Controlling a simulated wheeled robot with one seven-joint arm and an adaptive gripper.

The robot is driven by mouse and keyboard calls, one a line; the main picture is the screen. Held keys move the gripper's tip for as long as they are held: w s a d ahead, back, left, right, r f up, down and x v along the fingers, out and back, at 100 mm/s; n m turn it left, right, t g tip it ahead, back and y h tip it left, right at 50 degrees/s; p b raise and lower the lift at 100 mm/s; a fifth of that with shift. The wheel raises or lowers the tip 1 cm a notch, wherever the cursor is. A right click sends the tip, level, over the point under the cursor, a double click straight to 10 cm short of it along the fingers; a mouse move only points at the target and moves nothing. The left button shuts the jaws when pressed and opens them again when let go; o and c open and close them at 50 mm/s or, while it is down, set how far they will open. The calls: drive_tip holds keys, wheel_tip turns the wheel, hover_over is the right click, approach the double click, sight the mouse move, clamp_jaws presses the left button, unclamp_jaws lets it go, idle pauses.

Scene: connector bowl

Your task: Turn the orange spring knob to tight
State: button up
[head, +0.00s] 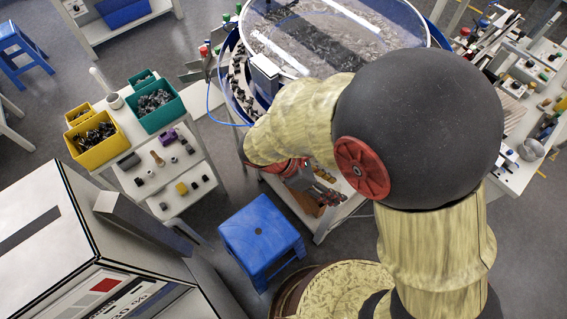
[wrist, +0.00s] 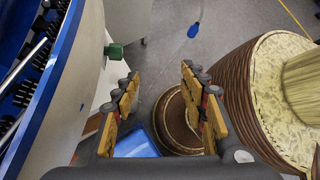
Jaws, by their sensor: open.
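My gripper (wrist: 160,80) is open and empty in the wrist view, with its two yellow-padded fingers wide apart and floor between them. In the head view my gripper (head: 326,190) is small and partly hidden by my arm, below the bowl's near side. The large connector bowl (head: 232,88) has a blue rim and a clear cover, and my arm hides its right part. Its blue and grey wall (wrist: 72,75) fills the left of the wrist view. I cannot pick out the orange spring knob in either view.
A blue stool (head: 262,238) stands below the bowl; it also shows in the wrist view (wrist: 138,146). A side table at left bears a yellow bin (head: 93,155), a green bin (head: 160,119) and several small parts. A white machine (head: 45,235) stands at lower left.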

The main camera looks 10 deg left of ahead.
drive_tip(key=w+a+f+n+t+y+p, duration=0.15)
drive_tip(key=a+f+n+t, duration=0.6)
drive_tip(key=n, duration=0.95)
drive_tip(key=w+a+f+n+t+y+p, duration=0.1)
drive_tip(key=w+a+f+n+t+p, duration=0.2)
drive_tip(key=a+n+t, duration=1.05)
drive_tip(key=shift+w+d+f+n+g+b, duration=0.15)
drive_tip(key=shift+w+d+f+n+g, duration=0.1)
drive_tip(key=shift+w+d+n+g, duration=0.55)
drive_tip(key=shift+w+d+f+n+g+b, duration=0.15)
drive_tip(key=shift+w+d+n+g, duration=0.35)
drive_tip(key=shift+w+d+g, duration=0.6)
drive_tip(key=shift+w+d+f+n+g+b, duration=0.1)
drive_tip(key=shift+w+d+f+n+g, duration=0.2)
drive_tip(key=shift+w+d+n+g, duration=0.65)
drive_tip(key=shift+s+d+m+t, duration=0.1)
drive_tip(key=shift+d+m+t, duration=0.05)
drive_tip(key=shift+m+t, duration=0.15)
drive_tip(key=shift+c, duration=0.2)
clamp_jaws()
